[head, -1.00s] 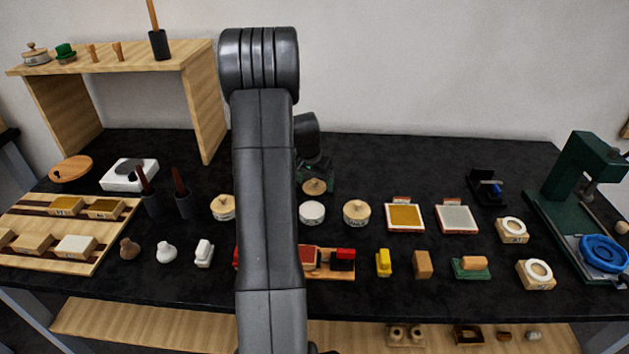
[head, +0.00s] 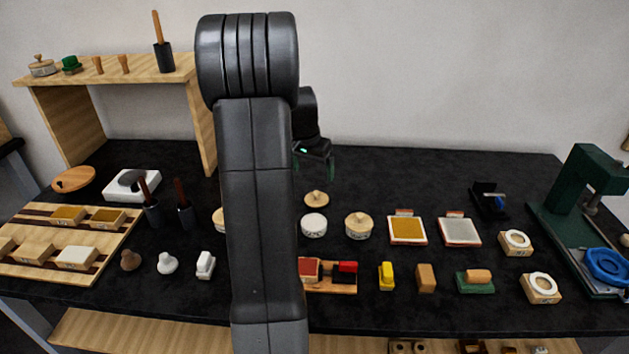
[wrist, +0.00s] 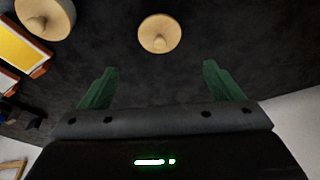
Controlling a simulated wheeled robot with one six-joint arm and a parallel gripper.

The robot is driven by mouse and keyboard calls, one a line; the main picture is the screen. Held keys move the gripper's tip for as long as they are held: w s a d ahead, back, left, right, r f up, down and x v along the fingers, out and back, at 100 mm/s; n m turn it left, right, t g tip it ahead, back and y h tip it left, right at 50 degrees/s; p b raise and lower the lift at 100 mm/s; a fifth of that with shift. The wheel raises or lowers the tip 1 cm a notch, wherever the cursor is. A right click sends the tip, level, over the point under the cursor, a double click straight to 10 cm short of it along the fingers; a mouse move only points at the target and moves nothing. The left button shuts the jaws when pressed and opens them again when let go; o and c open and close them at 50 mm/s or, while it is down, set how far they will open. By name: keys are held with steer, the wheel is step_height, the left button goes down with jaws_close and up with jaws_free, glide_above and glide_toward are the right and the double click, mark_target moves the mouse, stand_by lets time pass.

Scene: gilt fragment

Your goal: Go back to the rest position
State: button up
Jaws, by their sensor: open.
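My gripper (head: 316,168) hangs above the back middle of the black table, behind my raised arm in the head view. In the wrist view its two green fingers (wrist: 158,88) are spread apart with nothing between them. A round wooden lid with a knob (head: 316,199) sits on the table below the gripper, apart from it. The same lid shows beyond the fingertips in the wrist view (wrist: 160,34). My arm hides part of the table's middle.
A wooden shelf (head: 130,80) stands at the back left. A green press (head: 585,205) stands at the right. Wooden-lidded jars (head: 359,226), a yellow pad (head: 407,229) and small blocks fill the front. The back right of the table (head: 410,170) is mostly clear.

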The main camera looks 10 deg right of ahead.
mark_target(317, 192)
steer(key=shift+s+a+r, duration=0.15)
steer(key=shift+r, duration=0.5)
steer(key=x, duration=1.2)
steer(key=shift+f+p, duration=0.2)
steer(key=shift+p, duration=0.1)
steer(key=shift+r, duration=1.75)
steer(key=shift+s, duration=0.1)
